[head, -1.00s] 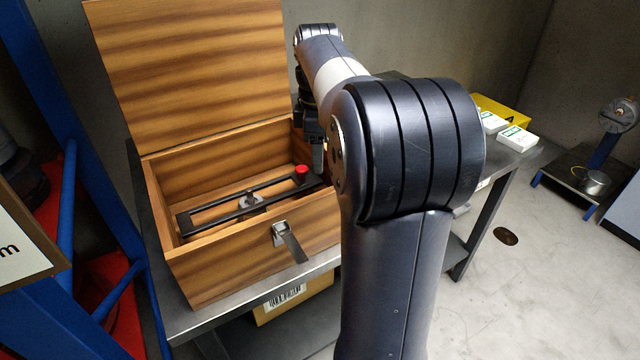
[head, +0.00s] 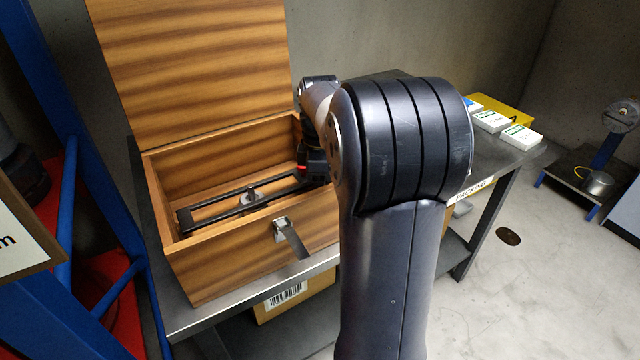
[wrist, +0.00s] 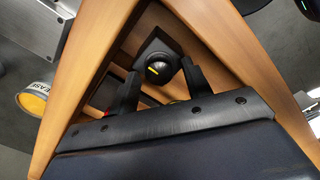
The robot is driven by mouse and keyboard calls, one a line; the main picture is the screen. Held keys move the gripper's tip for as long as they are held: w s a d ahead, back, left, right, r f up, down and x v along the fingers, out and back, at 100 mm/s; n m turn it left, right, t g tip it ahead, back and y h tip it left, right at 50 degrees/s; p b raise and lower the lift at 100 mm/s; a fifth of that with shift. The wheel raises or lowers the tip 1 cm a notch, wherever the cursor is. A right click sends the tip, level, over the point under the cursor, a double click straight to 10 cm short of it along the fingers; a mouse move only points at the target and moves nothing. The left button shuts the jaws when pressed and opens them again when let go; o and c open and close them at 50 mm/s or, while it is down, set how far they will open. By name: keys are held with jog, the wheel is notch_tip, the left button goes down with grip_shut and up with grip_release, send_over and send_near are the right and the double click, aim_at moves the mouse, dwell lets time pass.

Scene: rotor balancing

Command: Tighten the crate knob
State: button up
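The open wooden crate (head: 215,275) stands on the table with its lid (head: 190,70) raised. In the wrist view, a round black knob (wrist: 160,68) with a yellow mark sits on a dark square base near a corner of the crate's wood walls (wrist: 87,70). My gripper (wrist: 159,72) is open, with one finger on each side of the knob. A gap shows on the left; the right finger is very close, and I cannot tell if it touches. In the head view my arm hides the knob and fingertips.
A black slotted bar (head: 240,203) lies inside the crate, its right end hidden by my wrist. A latch (head: 290,236) hangs on the crate's front. White boxes (head: 521,137) stand at the table's right.

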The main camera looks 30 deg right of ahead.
jog(key=c, duration=0.9)
jog(key=shift+o, duration=0.2)
